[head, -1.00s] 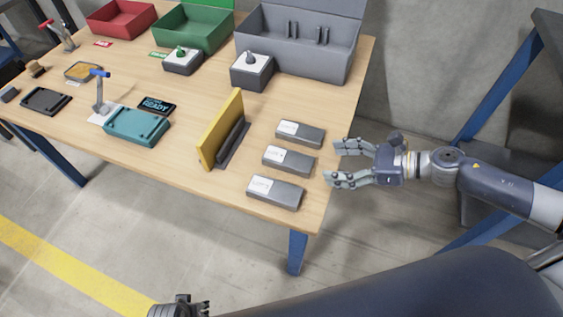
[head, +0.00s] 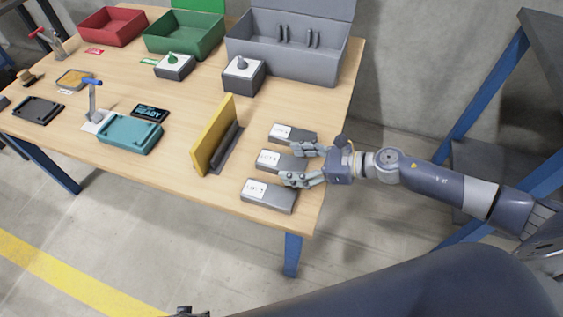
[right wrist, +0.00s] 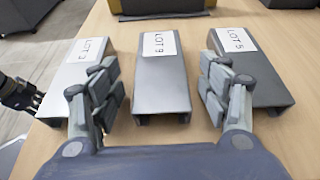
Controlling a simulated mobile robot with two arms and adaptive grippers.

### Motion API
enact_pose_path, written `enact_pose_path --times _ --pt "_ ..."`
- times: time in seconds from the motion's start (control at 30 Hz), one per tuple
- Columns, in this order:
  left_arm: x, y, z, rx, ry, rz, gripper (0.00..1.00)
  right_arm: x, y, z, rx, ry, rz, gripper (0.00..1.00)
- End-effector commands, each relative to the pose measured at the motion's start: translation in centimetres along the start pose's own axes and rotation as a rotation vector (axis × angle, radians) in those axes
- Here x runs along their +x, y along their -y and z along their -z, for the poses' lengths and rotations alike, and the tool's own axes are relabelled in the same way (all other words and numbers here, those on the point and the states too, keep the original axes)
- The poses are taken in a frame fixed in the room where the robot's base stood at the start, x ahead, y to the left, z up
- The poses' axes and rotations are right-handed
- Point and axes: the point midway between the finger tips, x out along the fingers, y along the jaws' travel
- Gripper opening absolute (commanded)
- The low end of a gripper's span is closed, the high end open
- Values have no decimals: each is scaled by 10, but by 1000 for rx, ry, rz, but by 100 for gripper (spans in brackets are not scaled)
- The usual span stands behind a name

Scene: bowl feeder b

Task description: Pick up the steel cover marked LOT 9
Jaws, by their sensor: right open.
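Three grey steel covers lie in a row at the table's right end. In the right wrist view their white labels read LOT 3, LOT 9 and LOT 5 from left to right. The LOT 9 cover (right wrist: 162,85) is the middle one, also the middle one in the head view (head: 268,159). The LOT 3 cover (head: 262,200) is nearer and the LOT 5 cover (head: 286,133) farther. My right gripper (head: 296,165) is open and empty, its fingers to either side of the LOT 9 cover's near end. My left gripper (right wrist: 18,95) shows only partly; its jaws are unclear.
A yellow upright panel on a dark base (head: 214,134) stands left of the covers. A grey open bin (head: 280,60) and a box with a knob (head: 243,76) stand behind. A teal case (head: 130,135) lies farther left. The table's right edge is close.

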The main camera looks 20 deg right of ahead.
Motion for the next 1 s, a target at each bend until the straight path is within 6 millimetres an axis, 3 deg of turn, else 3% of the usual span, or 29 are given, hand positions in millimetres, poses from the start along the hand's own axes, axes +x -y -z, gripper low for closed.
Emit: enact_pose_path --times 0.3,0.57,1.0 --pt "2 1 -2 0 3 1 40 6 0 0 0 0 1 70" --pt "2 1 -2 0 2 1 40 6 0 0 0 -1 1 13" --pt "0 1 1 0 -6 1 40 4 1 -5 -2 2 2 12"
